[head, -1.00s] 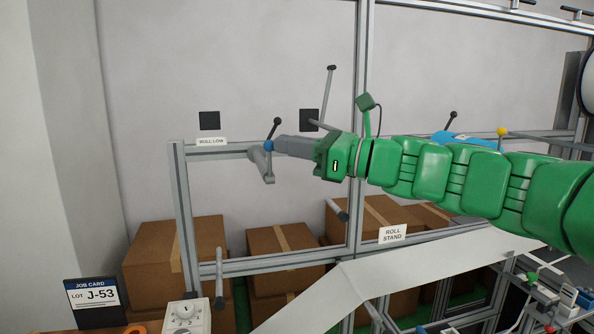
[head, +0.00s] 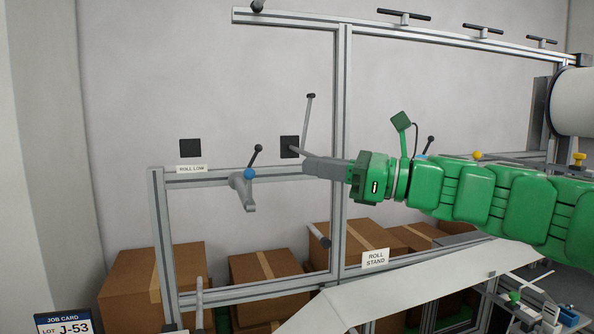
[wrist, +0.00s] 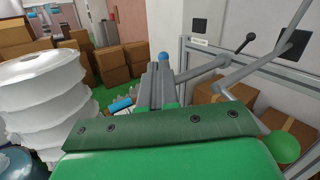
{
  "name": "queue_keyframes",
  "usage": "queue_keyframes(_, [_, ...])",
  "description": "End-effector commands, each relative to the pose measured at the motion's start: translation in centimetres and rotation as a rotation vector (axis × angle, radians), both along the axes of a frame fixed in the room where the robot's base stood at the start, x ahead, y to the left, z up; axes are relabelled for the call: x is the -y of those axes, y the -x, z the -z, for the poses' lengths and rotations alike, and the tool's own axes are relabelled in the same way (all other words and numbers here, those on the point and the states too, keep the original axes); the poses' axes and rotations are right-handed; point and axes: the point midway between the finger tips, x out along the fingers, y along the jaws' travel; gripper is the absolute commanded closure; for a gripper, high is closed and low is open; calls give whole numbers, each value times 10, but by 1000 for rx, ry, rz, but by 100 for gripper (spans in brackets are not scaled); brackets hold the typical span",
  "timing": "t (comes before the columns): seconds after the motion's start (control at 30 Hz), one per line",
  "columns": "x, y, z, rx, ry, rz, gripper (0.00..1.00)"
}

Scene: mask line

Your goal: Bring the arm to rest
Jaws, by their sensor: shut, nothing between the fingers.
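My green arm reaches in from the right in the head view. My gripper (head: 308,166) is grey, points left and is shut with nothing in it. It also shows in the wrist view (wrist: 158,72), pointing away from the camera.
An aluminium frame (head: 343,120) with a roll stand sign (head: 375,259) stands behind my arm. A white web (head: 385,290) slopes beneath my arm. A stack of white rolls (wrist: 42,95) stands at the left in the wrist view.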

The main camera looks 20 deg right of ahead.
Motion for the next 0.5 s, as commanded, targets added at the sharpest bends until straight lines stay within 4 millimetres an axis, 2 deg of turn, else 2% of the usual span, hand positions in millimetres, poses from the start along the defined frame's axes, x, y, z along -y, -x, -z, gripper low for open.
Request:
queue_keyframes(0.1, [18,10,-4,2,0,6,100])
queue_keyframes(0.23, [31,19,-8,3,1,5,100])
queue_keyframes(0.5, [43,28,-11,2,1,3,100])
